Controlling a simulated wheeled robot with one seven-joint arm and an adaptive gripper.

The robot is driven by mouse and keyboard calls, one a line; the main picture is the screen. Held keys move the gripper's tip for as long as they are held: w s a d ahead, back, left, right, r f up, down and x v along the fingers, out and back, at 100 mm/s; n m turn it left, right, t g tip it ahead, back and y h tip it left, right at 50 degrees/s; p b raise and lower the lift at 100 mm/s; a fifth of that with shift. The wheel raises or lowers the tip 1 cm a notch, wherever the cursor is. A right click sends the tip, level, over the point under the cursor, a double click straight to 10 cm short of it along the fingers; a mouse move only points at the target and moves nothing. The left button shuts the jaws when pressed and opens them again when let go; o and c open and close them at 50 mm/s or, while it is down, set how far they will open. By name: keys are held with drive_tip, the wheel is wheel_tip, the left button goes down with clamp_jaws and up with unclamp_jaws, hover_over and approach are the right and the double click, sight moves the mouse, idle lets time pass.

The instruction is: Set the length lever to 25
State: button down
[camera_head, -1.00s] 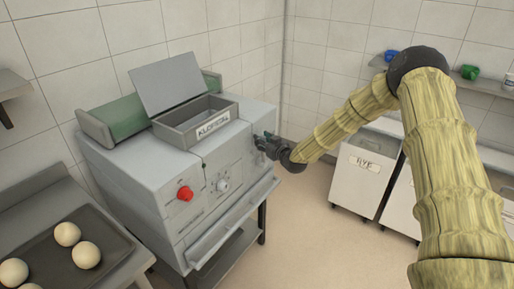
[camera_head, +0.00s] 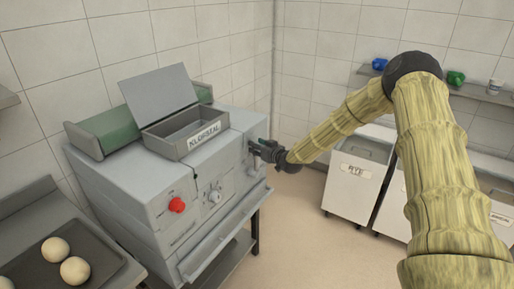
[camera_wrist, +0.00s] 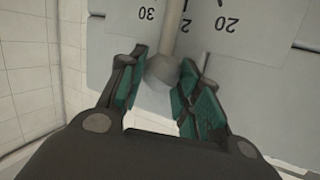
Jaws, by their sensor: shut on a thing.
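The length lever is a pale rod (camera_wrist: 172,35) ending in a round grey knob (camera_wrist: 162,70) in the wrist view. Its rod runs up over a light scale plate between the printed numbers 30 and 20, closer to the 30. My gripper (camera_wrist: 160,85) is shut on the knob, with a green-padded finger on each side. In the head view my gripper (camera_head: 262,151) is at the right end of the grey dough machine's front (camera_head: 150,190). My gripper hides most of the lever there.
A red button (camera_head: 177,205) and a dial (camera_head: 214,197) are on the machine's front, left of my gripper. A dark tray (camera_head: 100,285) with dough balls lies at lower left. A bin labelled RYE (camera_head: 350,195) stands behind my arm. Open floor lies in front.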

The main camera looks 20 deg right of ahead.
drive_tip(key=c, duration=1)
unclamp_jaws()
drive_tip(key=shift+s, duration=0.1)
drive_tip(key=v, duration=1.1)
drive_tip(key=shift+s+d+r, duration=0.1)
drive_tip(key=shift+s+d, duration=0.05)
drive_tip(key=shift+s, duration=0.2)
